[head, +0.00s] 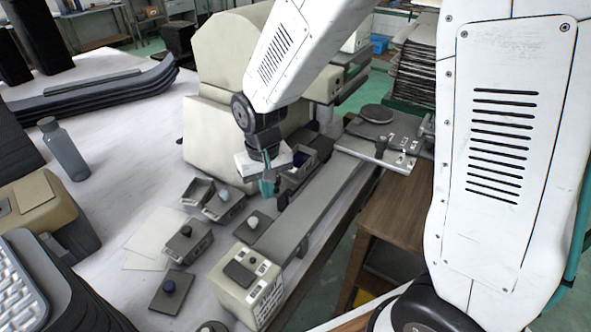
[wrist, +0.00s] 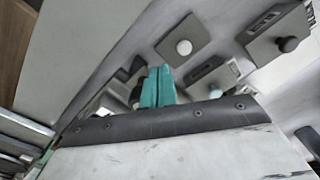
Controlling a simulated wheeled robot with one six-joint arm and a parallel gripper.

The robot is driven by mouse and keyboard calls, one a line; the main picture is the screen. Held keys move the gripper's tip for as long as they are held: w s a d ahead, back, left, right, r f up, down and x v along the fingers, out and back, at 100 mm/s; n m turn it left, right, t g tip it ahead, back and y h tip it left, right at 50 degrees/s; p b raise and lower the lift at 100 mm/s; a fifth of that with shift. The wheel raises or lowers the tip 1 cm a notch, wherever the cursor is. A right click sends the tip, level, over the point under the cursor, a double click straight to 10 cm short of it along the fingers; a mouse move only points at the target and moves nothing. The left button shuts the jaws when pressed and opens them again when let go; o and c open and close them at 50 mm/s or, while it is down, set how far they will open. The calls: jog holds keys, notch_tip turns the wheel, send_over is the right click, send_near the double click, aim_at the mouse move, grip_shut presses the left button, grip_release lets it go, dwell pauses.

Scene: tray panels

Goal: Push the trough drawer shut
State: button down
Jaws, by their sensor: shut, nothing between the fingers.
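My gripper (head: 267,188) points down with its teal fingers together and nothing between them. The fingers also show shut in the wrist view (wrist: 157,88). Just right of them in the head view is a grey open-topped trough (head: 303,160) with something dark blue in it; my gripper partly covers it. Two more small grey open trays, a left one (head: 196,193) and a right one (head: 224,206), stand left of my gripper. I cannot tell which of these is the trough drawer, how far it is open, or whether my fingers touch it.
Near my gripper are a white-knobbed plate (head: 252,225), also in the wrist view (wrist: 183,47), and a dark-knobbed box (head: 187,241). A beige button box (head: 247,284) stands in front. A long grey rail (head: 310,210) runs right; a cream machine (head: 228,75) stands behind.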

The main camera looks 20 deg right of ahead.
aim_at(285, 182)
jog(key=shift+w+d, duration=0.1)
jog(key=shift+w+d, duration=0.6)
jog(key=shift+d, duration=0.35)
jog(key=shift+w+d, duration=0.65)
jog(key=shift+d, duration=0.25)
jog(key=shift+w+d, duration=0.6)
jog(key=shift+d, duration=0.35)
jog(key=shift+w+d, duration=0.1)
jog(key=shift+d, duration=0.05)
jog(key=shift+w+d, duration=0.55)
jog(key=shift+d, duration=0.3)
jog(key=shift+w+d, duration=0.55)
jog(key=shift+d, duration=0.25)
jog(key=shift+s+a, duration=0.35)
jog(key=shift+a, duration=0.2)
notch_tip(285, 182, up, 7)
